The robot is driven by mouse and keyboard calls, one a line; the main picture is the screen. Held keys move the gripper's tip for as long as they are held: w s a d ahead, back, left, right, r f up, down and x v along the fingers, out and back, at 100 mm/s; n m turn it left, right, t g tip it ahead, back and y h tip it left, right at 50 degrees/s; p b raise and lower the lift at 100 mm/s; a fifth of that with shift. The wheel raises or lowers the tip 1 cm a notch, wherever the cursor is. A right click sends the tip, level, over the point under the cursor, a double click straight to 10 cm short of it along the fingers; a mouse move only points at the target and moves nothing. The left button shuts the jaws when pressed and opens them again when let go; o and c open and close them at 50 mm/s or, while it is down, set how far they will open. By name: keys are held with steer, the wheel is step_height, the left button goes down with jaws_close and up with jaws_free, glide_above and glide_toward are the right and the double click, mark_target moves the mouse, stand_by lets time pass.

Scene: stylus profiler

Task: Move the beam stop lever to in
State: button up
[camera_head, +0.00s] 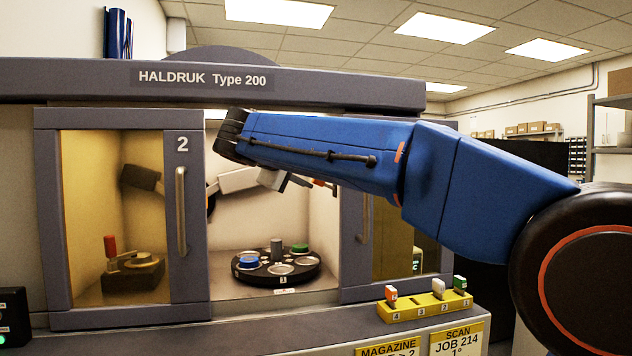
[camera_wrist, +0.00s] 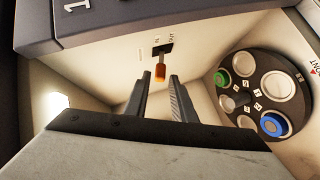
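My gripper (camera_wrist: 158,82) is open and empty in the wrist view. The lever tip appears between and beyond its two dark fingertips; I cannot tell whether they touch. In the head view my gripper (camera_head: 288,182) is inside the chamber, and a small orange patch shows just to its right, probably the lever tip.
A black round carousel (camera_head: 256,272) with blue and green pieces sits on the chamber floor below my arm; it also shows at right in the wrist view (camera_wrist: 255,72). Door 2 (camera_head: 187,270) is left of the opening. A yellow magazine rack (camera_head: 425,309) stands on the front ledge.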

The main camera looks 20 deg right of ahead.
steer(key=v, duration=1)
steer(key=s+d+f+g+y, duration=0.1)
steer(key=s+d+f+g, duration=0.1)
steer(key=s+d+f, duration=0.45)
steer(key=s+d+f+g+y, duration=0.15)
steer(key=d+f, duration=0.25)
steer(key=f, duration=0.5)
steer(key=s+d+f+g+y, duration=0.1)
steer(key=s+d+f+y, duration=0.1)
steer(key=s+d+f, duration=0.45)
steer(key=s+f+m+y, duration=0.1)
steer(key=s+f+m, duration=0.1)
steer(key=s+f, duration=0.3)
steer(key=s+f+m+g+y, duration=0.1)
steer(key=s+f, duration=0.5)
steer(key=f, duration=0.6)
steer(key=s+f+m+y, duration=0.2)
steer(key=s+f, duration=0.4)
steer(key=f, duration=0.3)
steer(key=shift+a+m+y, duration=0.2)
steer(key=shift+m+y, duration=0.2)
steer(key=shift+y, duration=0.15)
steer(key=shift+g, duration=0.25)
